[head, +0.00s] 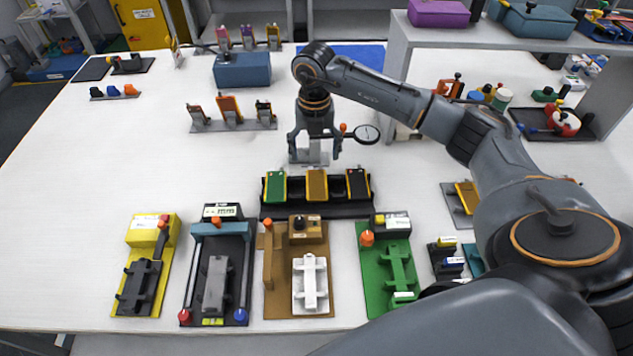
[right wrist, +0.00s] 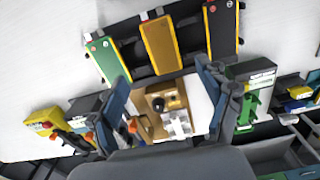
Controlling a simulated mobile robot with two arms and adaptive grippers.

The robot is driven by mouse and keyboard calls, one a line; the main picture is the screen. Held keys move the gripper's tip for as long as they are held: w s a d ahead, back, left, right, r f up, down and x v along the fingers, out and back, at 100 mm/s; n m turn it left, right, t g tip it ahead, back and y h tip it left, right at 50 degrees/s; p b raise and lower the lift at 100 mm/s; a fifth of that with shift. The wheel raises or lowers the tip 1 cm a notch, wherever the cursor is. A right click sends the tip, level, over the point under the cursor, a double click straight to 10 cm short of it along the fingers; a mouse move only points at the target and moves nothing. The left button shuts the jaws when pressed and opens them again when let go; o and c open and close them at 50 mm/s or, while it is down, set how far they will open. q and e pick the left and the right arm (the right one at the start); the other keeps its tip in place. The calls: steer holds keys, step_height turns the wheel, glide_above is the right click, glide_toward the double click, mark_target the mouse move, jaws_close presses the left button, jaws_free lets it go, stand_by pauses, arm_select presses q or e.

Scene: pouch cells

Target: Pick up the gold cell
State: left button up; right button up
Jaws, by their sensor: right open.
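The gold cell (head: 317,186) stands in the middle of a black rack (head: 330,210), between a green cell (head: 275,187) and a black cell with yellow edges (head: 357,184). In the right wrist view the gold cell (right wrist: 160,45) lies just beyond the fingers, between the green one (right wrist: 105,59) and the black one (right wrist: 222,30). My right gripper (head: 314,157) is open and empty, behind and above the rack in the head view. Its two fingers (right wrist: 161,78) stand wide apart in the wrist view, not touching the gold cell. My left gripper is not in view.
Several coloured fixtures stand along the front edge: yellow (head: 151,230), dark grey (head: 235,262), brown (head: 283,290) and green (head: 372,270). A stand with orange and black parts (head: 230,112) and a blue box (head: 242,70) are behind.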

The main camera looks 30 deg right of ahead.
mark_target(316, 182)
step_height(316, 182, down, 4)
steer(key=shift+r, duration=0.1)
steer(key=f, duration=0.1)
steer(key=f+p, duration=0.1)
steer(key=f, duration=0.1)
steer(key=f+p, duration=0.1)
steer(key=shift+d+f, duration=0.25)
steer(key=shift+f, duration=0.55)
steer(key=shift+c, duration=0.2)
steer(key=c, duration=1.1)
